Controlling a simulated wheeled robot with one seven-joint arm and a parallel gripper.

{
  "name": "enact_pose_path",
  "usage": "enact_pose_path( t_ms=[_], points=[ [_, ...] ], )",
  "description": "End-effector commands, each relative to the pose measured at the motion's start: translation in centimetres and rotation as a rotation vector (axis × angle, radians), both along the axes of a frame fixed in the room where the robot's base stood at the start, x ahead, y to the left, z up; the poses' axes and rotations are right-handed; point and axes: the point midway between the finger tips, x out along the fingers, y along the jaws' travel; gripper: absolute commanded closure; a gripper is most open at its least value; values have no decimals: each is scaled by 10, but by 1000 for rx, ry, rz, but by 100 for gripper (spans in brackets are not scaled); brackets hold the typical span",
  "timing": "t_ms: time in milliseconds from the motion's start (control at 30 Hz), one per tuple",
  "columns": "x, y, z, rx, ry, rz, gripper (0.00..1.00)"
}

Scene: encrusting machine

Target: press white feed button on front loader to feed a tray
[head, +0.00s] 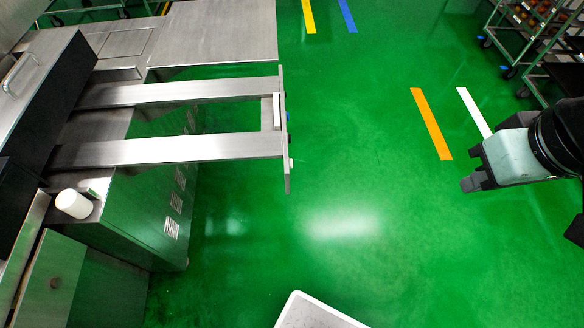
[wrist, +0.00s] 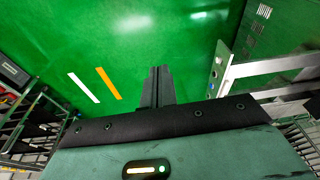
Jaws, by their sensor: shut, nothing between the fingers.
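The front loader shows as two steel rails (head: 170,149) reaching right from the machine to an upright end plate (head: 286,180) in the head view. A small white button (head: 291,162) sticks out from the plate's outer face, and a small blue one (head: 288,116) sits farther back. In the wrist view the end plate (wrist: 222,66) is right of my fingers, with several small buttons too tiny to tell apart surely. My gripper (head: 468,184) is at the right of the head view, well apart from the plate. Its fingers (wrist: 157,70) are shut together and empty.
Open green floor lies between my gripper and the loader. Wheeled racks (head: 530,40) stand at the back right. A pale tray-like corner (head: 315,312) shows at the bottom. A white cylinder (head: 74,203) sits on the machine at left. Orange (head: 431,124) and white floor stripes lie near my gripper.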

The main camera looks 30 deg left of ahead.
Motion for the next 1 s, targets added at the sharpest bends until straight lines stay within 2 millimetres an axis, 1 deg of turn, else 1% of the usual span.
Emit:
enact_pose_path(
  t_ms=[33, 67, 100, 167, 200, 267, 300, 400, 500, 600, 700, 833, 1000],
  points=[
    [19, 12, -40, 40, -30, -13, 100],
    [32, 21, -54, 72, -54, -21, 100],
    [48, 33, -73, 121, -86, -33, 100],
    [70, 53, -102, 203, -126, -45, 100],
    [84, 67, -121, 267, -149, -53, 100],
    [102, 88, -151, 371, -170, -65, 100],
    [113, 103, -172, 450, -177, -73, 100],
    [130, 138, -220, 661, -167, -94, 100],
    [137, 164, -255, 858, -121, -114, 100],
    [137, 180, -279, 1020, -62, -132, 100],
    [134, 188, -292, 1130, -9, -145, 100],
    [132, 192, -296, 1201, 28, -154, 100],
    [132, 193, -293, 1214, 34, -154, 100]
  ],
)
